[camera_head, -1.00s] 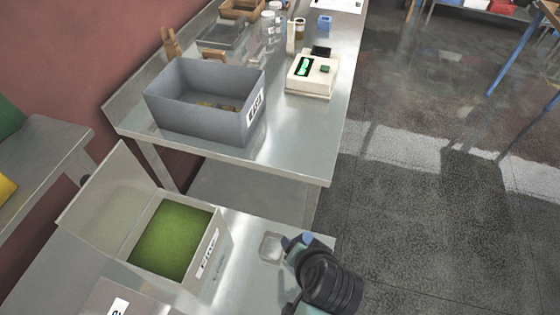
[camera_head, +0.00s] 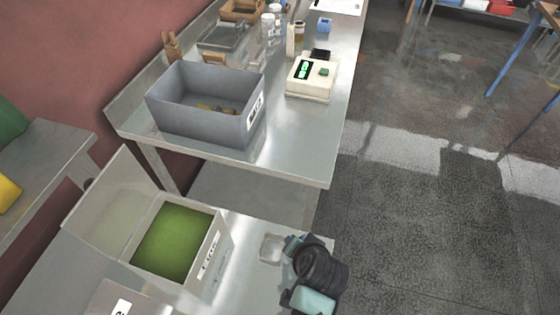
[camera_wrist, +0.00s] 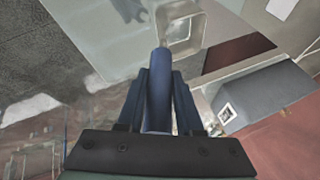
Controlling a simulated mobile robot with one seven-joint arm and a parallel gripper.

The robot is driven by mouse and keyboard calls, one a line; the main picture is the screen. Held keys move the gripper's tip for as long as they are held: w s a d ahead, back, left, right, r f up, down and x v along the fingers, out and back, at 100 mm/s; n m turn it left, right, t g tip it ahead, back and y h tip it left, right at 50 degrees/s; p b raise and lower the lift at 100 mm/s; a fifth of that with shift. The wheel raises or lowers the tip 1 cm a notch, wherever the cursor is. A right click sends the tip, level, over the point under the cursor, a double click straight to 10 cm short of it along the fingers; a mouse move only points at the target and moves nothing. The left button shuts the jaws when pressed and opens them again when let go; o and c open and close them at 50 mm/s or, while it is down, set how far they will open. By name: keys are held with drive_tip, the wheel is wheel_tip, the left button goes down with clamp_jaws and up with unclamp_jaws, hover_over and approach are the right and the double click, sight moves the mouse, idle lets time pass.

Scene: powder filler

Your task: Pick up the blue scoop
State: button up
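The blue scoop has a blue handle and a square, pale see-through bowl. In the head view its bowl (camera_head: 271,248) shows over the metal table near its right edge, just left of my gripper (camera_head: 296,243). My wrist hides most of the handle there. In the wrist view the blue handle (camera_wrist: 160,85) runs between the two dark fingers of my gripper (camera_wrist: 161,75) and fills the gap between them. My gripper looks shut on the handle. The bowl (camera_wrist: 201,30) lies beyond the fingertips. I cannot tell whether the scoop touches the table.
An open box with green powder (camera_head: 173,241) and a raised lid (camera_head: 104,200) stands left of the scoop. Beyond, a second table (camera_head: 300,150) carries a grey bin (camera_head: 190,116), a scale (camera_head: 311,84) and bottles (camera_head: 270,28). Open floor lies to the right.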

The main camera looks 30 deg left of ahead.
clamp_jaws()
idle(1.0)
